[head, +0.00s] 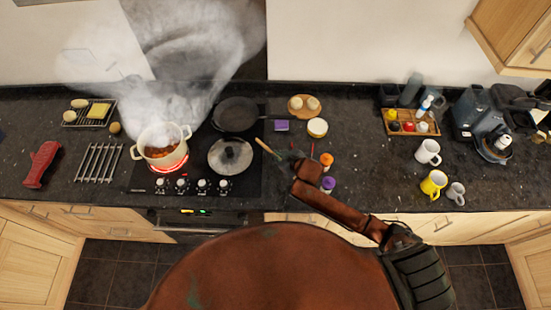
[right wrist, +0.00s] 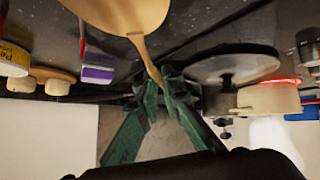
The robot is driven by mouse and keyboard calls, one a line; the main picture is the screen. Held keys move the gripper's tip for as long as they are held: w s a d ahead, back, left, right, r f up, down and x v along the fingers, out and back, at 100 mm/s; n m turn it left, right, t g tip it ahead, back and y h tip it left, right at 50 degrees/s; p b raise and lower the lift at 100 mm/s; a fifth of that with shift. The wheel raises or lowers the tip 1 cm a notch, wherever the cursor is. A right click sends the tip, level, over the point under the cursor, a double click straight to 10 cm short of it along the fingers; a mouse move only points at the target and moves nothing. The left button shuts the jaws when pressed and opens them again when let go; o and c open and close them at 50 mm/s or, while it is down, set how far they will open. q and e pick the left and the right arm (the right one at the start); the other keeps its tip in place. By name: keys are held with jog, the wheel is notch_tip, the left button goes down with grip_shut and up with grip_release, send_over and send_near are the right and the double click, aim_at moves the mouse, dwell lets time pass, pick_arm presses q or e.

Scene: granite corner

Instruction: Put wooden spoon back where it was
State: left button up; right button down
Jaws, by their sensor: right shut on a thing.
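My right gripper (head: 290,155) is shut on the wooden spoon (head: 264,147), just right of the hob. In the right wrist view the green fingers (right wrist: 166,82) close on the handle of the spoon (right wrist: 118,12), and its wide pale bowl reaches to the top edge. The gripper hides part of the spoon in the head view. A cream pot (head: 161,148) with red-orange food steams on a glowing ring at the left of the hob. My left gripper is not in view.
A lidded pan (head: 230,155) and a dark frying pan (head: 236,114) sit on the hob. Orange-topped (head: 326,160) and purple-topped (head: 328,183) jars stand close to my right gripper. A metal rack (head: 99,163) lies left of the hob. Counter before the mugs (head: 428,152) is clear.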

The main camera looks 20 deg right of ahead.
jog(key=shift+a+f, duration=0.1)
jog(key=shift+f, duration=1.25)
jog(key=c, duration=2.1)
grip_release()
jog(key=shift+f, duration=0.1)
jog(key=v, duration=1.2)
jog(key=shift+s, duration=0.1)
